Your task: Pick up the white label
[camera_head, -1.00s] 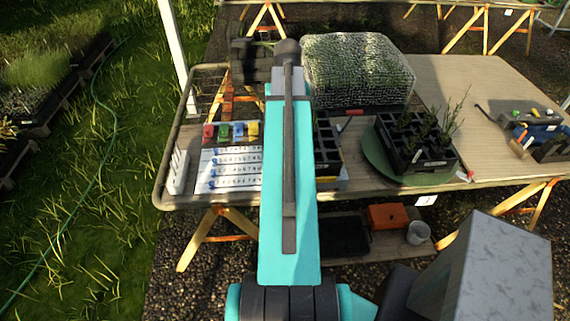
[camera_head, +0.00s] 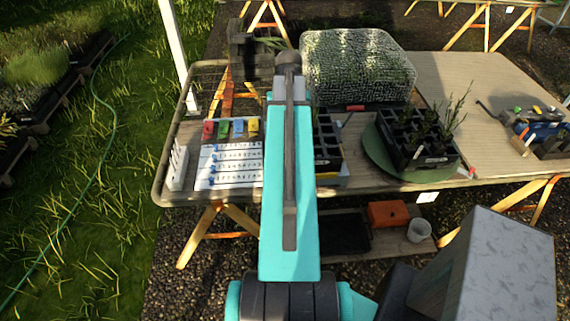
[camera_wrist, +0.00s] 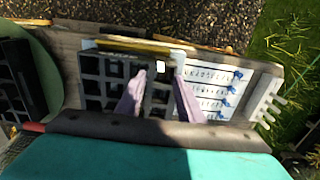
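Several upright white label-like strips stand in a white holder (camera_head: 177,168) at the left end of the table; it shows as a comb shape at the right of the wrist view (camera_wrist: 268,100). A small white patch (camera_wrist: 160,69) lies over the black cell tray (camera_wrist: 100,80), between my fingertips in the picture; I cannot tell whether it is the label. My gripper (camera_wrist: 160,74) is open, its two purple-grey fingers apart above the tray and the edge of the numbered white sheet (camera_wrist: 212,85). Nothing shows between the fingers as held. In the head view my arm hides the fingers.
Red, green, blue and yellow pieces (camera_head: 230,129) stand behind the white sheet (camera_head: 228,165). A second black tray with plants (camera_head: 418,145) sits on a green disc (camera_head: 375,155). A mesh-covered box (camera_head: 357,65) stands behind. The right tabletop (camera_head: 460,85) has bare room.

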